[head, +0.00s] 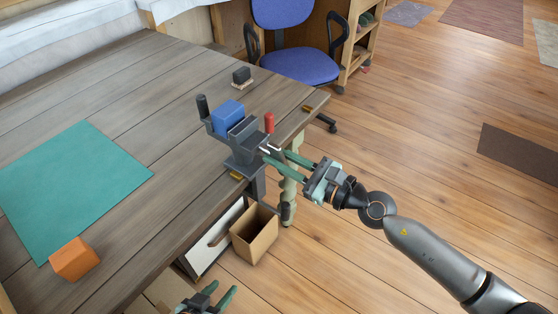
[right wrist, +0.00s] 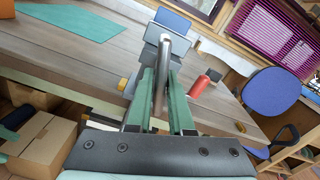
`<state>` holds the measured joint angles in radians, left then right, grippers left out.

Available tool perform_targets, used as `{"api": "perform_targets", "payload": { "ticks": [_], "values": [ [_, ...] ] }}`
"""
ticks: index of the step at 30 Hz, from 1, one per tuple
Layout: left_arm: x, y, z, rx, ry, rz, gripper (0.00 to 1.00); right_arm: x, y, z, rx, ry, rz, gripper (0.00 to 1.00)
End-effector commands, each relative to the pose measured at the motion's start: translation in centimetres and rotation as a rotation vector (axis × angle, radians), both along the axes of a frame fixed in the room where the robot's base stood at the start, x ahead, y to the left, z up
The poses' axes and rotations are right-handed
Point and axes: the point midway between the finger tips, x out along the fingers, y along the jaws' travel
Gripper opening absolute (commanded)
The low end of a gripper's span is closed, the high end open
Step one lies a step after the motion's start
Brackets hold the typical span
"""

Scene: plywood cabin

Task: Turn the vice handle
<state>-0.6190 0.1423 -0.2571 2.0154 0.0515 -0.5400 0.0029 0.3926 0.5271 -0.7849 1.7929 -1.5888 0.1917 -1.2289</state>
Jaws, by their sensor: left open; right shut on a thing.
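A grey vice (head: 242,150) stands at the table's edge, with a blue block (head: 228,116) between its jaws. It also shows in the right wrist view, with the blue block (right wrist: 173,22) behind it. A metal handle bar (right wrist: 172,52) sticks out from the vice front. My right gripper (head: 277,158) is shut on this bar, with its green fingers (right wrist: 167,95) on either side of it. The fingers hide part of the bar. My left gripper (head: 213,298) is open and empty at the bottom edge, away from the vice.
A teal mat (head: 75,180) and an orange block (head: 74,259) lie on the wooden table (head: 160,75). A small dark block (head: 241,75) sits behind the vice. A cardboard box (head: 254,235) stands below the vice. A blue chair (head: 295,65) is beyond the table.

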Motion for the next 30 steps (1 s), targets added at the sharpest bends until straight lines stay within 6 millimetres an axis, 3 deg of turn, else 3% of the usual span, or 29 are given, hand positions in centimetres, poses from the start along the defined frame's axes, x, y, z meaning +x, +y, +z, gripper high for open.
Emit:
{"api": "perform_targets", "payload": {
  "ticks": [30],
  "values": [
    [-0.6,0.8,-3.5,0.010,0.002,0.007,0.45,0.4,-0.3,0.1,-0.571,-0.783,0.000,0.00]
  ]
}}
